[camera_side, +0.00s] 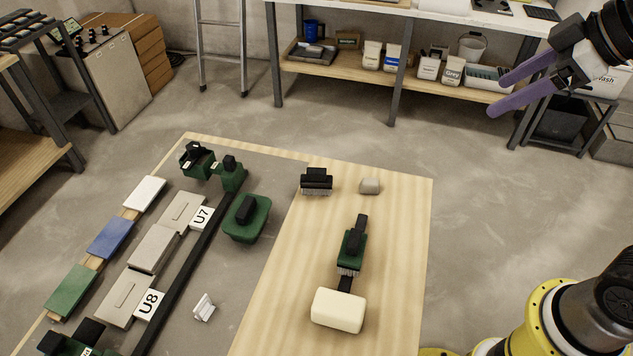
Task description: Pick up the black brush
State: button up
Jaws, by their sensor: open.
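The black brush (317,178) stands near the far edge of the light wooden board, with a black block on top and pale bristles pointing down at the board. My gripper (498,98) has two purple fingers and hangs at the upper right, high and well apart from the brush. Its fingers are spread, with nothing between them. A second tool, a green block with a black handle and pale bristles (351,249), lies nearer on the same board.
A grey lump (370,186) sits right of the black brush. A cream sponge-like block (338,310) lies at the near end. Left are a green tool with a black handle (246,216), green clamps (231,174), a black rail (191,270) and several tiles. The board's right side is clear.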

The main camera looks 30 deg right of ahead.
aim_at(311, 181)
jog(key=w+a+f+n+g+y, duration=0.1)
jog(key=w+a+f+n, duration=0.2)
jog(key=w, duration=0.6)
jog(key=w+a+f+n+g+y, duration=0.1)
jog(key=w+a+f, duration=0.3)
jog(key=w, duration=0.6)
jog(key=w+a+f+g, duration=0.1)
jog(key=w+a+f, duration=0.1)
jog(key=f, duration=0.5)
jog(key=w+a+f, duration=0.2)
jog(key=a+f, duration=0.2)
jog(key=f, duration=0.3)
jog(key=w+a+f+n+g, duration=0.1)
jog(key=w+a+f, duration=0.1)
jog(key=f, duration=0.5)
jog(key=shift+a+g, duration=0.3)
jog(key=shift+a, duration=0.45)
jog(key=shift+d+x, duration=0.15)
jog(key=shift+x, duration=1.35)
jog(key=shift+d+x, duration=0.1)
jog(key=shift+x, duration=1.35)
jog(key=shift+s+f, duration=0.1)
jog(key=shift+s, duration=0.05)
grip_shut()
